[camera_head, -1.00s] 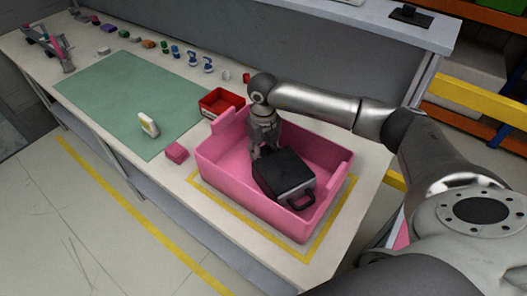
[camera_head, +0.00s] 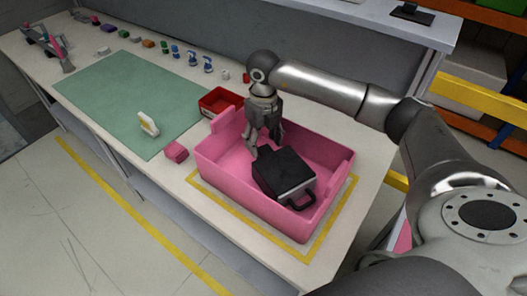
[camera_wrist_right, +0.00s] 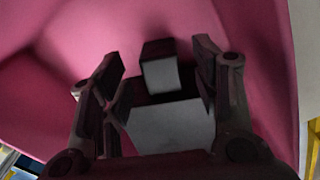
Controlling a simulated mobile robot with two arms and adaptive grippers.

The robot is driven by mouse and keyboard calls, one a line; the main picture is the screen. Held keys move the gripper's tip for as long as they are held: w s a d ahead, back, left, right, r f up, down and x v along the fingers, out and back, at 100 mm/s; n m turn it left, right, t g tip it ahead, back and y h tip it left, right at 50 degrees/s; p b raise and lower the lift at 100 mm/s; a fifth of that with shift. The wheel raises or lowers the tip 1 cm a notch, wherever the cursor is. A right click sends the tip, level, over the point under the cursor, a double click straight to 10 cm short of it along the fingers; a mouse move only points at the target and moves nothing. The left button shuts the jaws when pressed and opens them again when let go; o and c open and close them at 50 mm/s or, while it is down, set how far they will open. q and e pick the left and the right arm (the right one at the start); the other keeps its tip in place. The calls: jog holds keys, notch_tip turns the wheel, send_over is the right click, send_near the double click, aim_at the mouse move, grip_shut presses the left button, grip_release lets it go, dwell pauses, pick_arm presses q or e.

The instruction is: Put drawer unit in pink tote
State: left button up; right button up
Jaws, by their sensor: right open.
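The drawer unit (camera_head: 283,171) is a black box with a grey edge and a handle at its front. It lies inside the pink tote (camera_head: 225,176), toward the tote's near right part. My right gripper (camera_head: 263,152) is open above the far left end of the unit, over the tote. In the right wrist view the open fingers (camera_wrist_right: 155,98) stand on either side of the unit, whose grey face (camera_wrist_right: 170,127) shows between them. The wrist view also shows the pink tote's inner wall (camera_wrist_right: 150,22). My left gripper is not in view.
A red bin (camera_head: 213,101) stands just behind the tote. A pink block (camera_head: 176,152) and a white-yellow item (camera_head: 148,124) lie to the left, the item on the green mat (camera_head: 115,90). Several small parts line the back of the table. A grey shelf edge (camera_head: 330,15) overhangs behind.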

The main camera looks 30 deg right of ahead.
notch_tip(320, 180, up, 7)
jog(key=shift+r+b, duration=0.1)
jog(key=shift+b, duration=0.45)
